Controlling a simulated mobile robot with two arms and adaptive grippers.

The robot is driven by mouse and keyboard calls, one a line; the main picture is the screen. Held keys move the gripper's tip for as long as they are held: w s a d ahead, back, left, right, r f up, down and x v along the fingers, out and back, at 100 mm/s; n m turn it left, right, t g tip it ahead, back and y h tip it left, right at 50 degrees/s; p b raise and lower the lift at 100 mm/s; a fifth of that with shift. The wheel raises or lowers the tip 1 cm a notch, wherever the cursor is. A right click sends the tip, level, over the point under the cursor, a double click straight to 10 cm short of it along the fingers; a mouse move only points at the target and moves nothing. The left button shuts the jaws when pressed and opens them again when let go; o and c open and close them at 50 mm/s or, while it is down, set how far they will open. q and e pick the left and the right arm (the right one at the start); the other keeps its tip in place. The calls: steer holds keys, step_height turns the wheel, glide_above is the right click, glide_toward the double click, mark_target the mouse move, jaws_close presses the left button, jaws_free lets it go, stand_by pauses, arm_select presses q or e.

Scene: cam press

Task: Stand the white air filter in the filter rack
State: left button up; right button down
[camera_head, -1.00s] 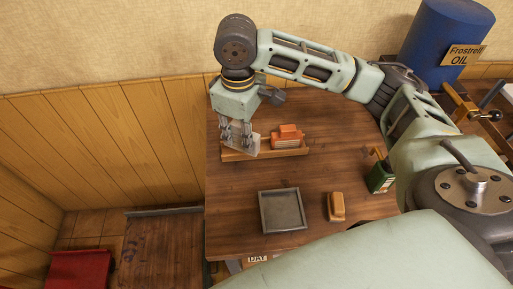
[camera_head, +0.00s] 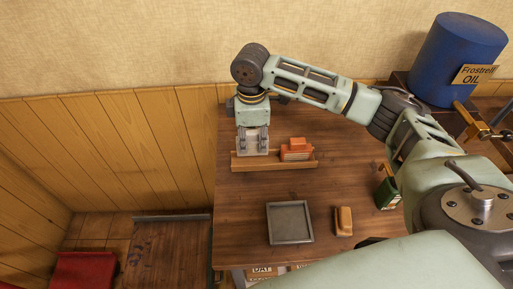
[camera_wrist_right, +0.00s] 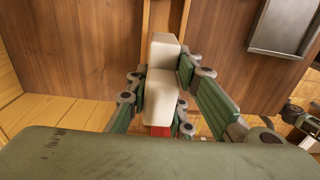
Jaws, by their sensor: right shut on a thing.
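The white air filter (camera_head: 256,141) is between the fingers of my right gripper (camera_head: 254,149), over the left part of the wooden filter rack (camera_head: 275,164). The gripper is shut on it. In the head view the filter looks about upright and in line with the rack. Its lower edge is close to the rack's front wall; I cannot tell whether it touches the rack floor. In the right wrist view the pale filter (camera_wrist_right: 161,55) sits between the green fingers, with part of the wooden rack (camera_wrist_right: 163,15) beyond it. My left gripper is not in view.
An orange filter (camera_head: 296,152) stands in the rack's right part. A grey tray (camera_head: 290,238), a yellow-brown block (camera_head: 344,221) and a green can (camera_head: 388,193) are nearer on the table. A blue oil drum (camera_head: 458,60) stands at the back right.

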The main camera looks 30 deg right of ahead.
mark_target(252, 151)
steer(key=shift+f+p, duration=0.35)
steer(key=shift+f, duration=1.95)
steer(key=shift+f, duration=0.1)
steer(key=c, duration=1.6)
jaws_free()
steer(key=shift+o, duration=0.2)
step_height(252, 151, up, 12)
steer(key=shift+a+r+b, duration=0.1)
steer(key=shift+r+b, duration=0.05)
steer(key=shift+b, duration=1)
